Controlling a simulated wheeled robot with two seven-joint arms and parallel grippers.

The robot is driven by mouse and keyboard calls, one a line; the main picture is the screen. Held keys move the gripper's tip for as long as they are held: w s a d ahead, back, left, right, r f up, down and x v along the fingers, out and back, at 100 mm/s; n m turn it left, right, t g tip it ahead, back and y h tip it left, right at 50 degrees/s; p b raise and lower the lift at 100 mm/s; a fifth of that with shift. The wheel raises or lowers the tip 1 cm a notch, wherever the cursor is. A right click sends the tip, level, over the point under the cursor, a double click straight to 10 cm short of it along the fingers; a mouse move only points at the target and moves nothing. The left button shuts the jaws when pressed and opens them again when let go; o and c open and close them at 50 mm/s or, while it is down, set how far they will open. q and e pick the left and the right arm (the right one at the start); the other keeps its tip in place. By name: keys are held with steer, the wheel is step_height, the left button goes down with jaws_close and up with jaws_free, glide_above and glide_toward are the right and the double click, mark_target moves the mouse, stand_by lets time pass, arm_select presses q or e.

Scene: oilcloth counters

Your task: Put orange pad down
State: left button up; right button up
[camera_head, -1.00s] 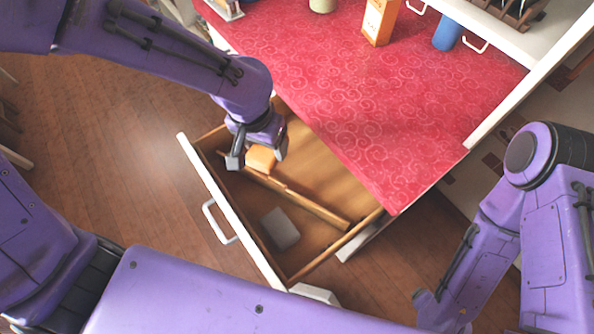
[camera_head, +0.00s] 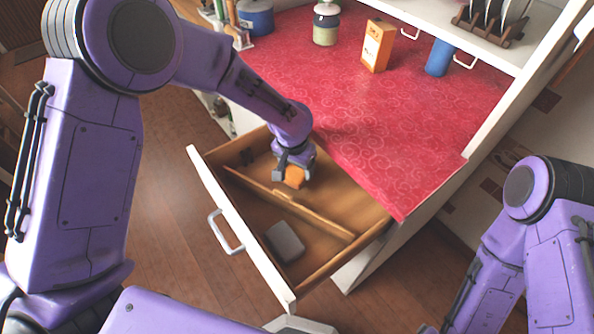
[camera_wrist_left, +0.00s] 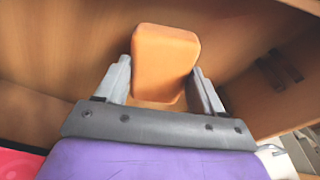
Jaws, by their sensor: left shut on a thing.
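The orange pad (camera_head: 294,177) is a small rounded block. My left gripper (camera_head: 292,172) is shut on it, inside the open wooden drawer (camera_head: 250,215). In the left wrist view the pad (camera_wrist_left: 165,62) stands between the two grey fingers (camera_wrist_left: 160,85), with the drawer's brown wood behind it. The pad is in the far compartment, beyond the wooden divider (camera_head: 300,209). I cannot tell whether it touches the drawer floor. My right gripper is not in view; only part of the right arm shows at the lower right.
A grey block (camera_head: 285,241) lies in the near compartment. The red counter (camera_head: 380,130) overhangs the drawer and carries an orange carton (camera_head: 377,46), a blue cup (camera_head: 439,57) and a jar (camera_head: 326,24).

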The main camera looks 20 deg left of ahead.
mark_target(297, 169)
arm_select(q)
step_height(297, 169, down, 3)
steer(key=shift+w+f, duration=0.1)
steer(key=shift+w, duration=0.2)
steer(key=o, duration=1.1)
steer(key=shift+s+r, duration=0.25)
steer(key=shift+s, duration=0.05)
steer(key=shift+w, duration=0.15)
step_height(297, 169, up, 12)
steer(key=s, duration=0.1)
steer(key=shift+s+a+f, duration=0.15)
steer(key=shift+s+a, duration=0.15)
steer(key=shift+s, duration=0.1)
